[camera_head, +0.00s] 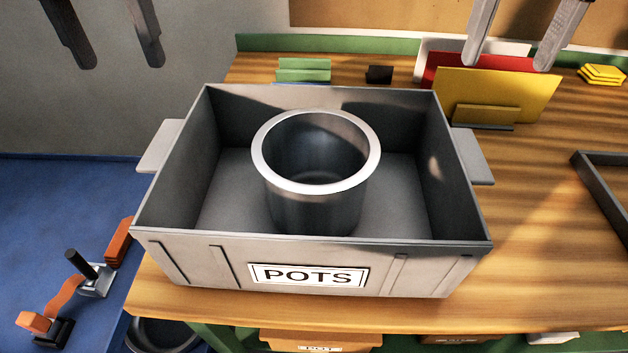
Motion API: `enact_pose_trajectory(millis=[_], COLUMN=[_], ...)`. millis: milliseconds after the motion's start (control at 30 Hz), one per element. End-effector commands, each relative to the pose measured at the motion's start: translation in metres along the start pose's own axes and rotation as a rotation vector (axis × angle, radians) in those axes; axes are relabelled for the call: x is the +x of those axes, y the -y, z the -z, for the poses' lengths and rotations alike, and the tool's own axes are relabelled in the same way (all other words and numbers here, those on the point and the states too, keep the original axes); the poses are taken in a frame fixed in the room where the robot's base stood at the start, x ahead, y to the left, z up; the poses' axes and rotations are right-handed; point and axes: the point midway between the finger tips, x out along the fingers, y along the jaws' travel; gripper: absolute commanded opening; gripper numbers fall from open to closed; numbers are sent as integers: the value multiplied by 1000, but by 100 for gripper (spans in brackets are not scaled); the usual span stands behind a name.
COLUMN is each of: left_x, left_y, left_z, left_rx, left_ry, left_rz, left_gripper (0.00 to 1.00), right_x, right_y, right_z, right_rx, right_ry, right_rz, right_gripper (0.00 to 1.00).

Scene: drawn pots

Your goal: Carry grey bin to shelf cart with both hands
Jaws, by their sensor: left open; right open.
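The grey bin (210,258), labelled POTS, sits upright on the wooden table near its front left corner. It has a flat handle on its left side (161,146) and another on its right side (473,157). A metal pot (315,205) stands inside the bin. My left gripper (115,62) is open and empty at the top left, apart from the left handle. My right gripper (508,62) is open and empty at the top right, apart from the right handle. I see no shelf cart that I can make out.
Behind the bin are green blocks (304,70), a black block (379,74), a yellow panel (500,92) and yellow pieces (603,74). A grey frame (602,192) lies at the right. The table (540,230) is clear between bin and frame. An orange strap tool (65,296) lies at lower left.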

Motion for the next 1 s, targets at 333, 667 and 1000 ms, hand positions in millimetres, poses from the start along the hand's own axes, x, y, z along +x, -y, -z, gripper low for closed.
enact_pose_trajectory(millis=[333,667,1000], left_x=[68,125,144], left_y=[-1,-1,0], left_z=[1,1,0], left_rx=[0,-2,-1], left_ry=[-5,-3,0], left_rz=[0,1,2], left_gripper=[61,61,61], right_x=[68,125,144], right_y=[1,1,0], right_z=[1,0,0], right_rx=[2,3,2], right_ry=[-4,-3,0], right_rz=[0,0,-1], right_gripper=[61,61,61])
